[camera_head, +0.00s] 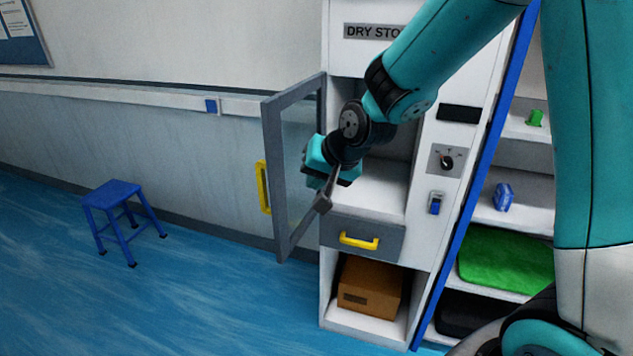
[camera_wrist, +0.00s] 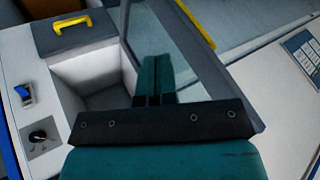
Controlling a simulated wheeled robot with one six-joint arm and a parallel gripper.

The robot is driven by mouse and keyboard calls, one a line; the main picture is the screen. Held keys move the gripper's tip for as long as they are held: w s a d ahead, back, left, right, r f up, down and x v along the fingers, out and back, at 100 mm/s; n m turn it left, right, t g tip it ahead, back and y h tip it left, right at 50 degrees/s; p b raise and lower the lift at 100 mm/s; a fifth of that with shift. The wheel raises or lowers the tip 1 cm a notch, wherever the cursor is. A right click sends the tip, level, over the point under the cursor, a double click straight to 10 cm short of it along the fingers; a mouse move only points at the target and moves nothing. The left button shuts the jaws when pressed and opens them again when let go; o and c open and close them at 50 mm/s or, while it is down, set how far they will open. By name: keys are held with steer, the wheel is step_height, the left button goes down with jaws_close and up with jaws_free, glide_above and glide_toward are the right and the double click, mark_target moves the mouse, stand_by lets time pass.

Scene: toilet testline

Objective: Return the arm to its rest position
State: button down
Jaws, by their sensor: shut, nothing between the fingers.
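My teal arm reaches from the right of the head view to the dry store cabinet (camera_head: 388,195). My gripper (camera_head: 322,198) is shut and empty, in front of the open compartment and beside the glass door. In the wrist view my gripper (camera_wrist: 154,85) points toward the door pane, with its fingers together. The glass door (camera_head: 270,170) with a yellow handle (camera_head: 263,187) stands swung open to the left. It also shows in the wrist view (camera_wrist: 205,60). Part of the compartment is hidden behind my arm.
Below the compartment is a closed drawer (camera_head: 340,230) with a yellow handle, then a cardboard box (camera_head: 370,287) in an open bay. A shelf rack (camera_head: 520,215) holds several items at the right. A blue stool (camera_head: 115,195) stands at the left. The floor between is clear.

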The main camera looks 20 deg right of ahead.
steer(key=shift+s+r, duration=0.35)
steer(key=shift+r, duration=0.05)
steer(key=s+a+r+n+g+b, duration=0.1)
steer(key=s+n, duration=0.5)
steer(key=s, duration=0.6)
steer(key=s+a+r+n+g+y+b, duration=0.1)
steer(key=s+a+n+g+b, duration=0.2)
steer(key=s, duration=1)
steer(key=a+n+g, duration=0.3)
steer(key=a, duration=0.2)
steer(key=shift+s+y, duration=0.2)
steer(key=shift+y, duration=0.1)
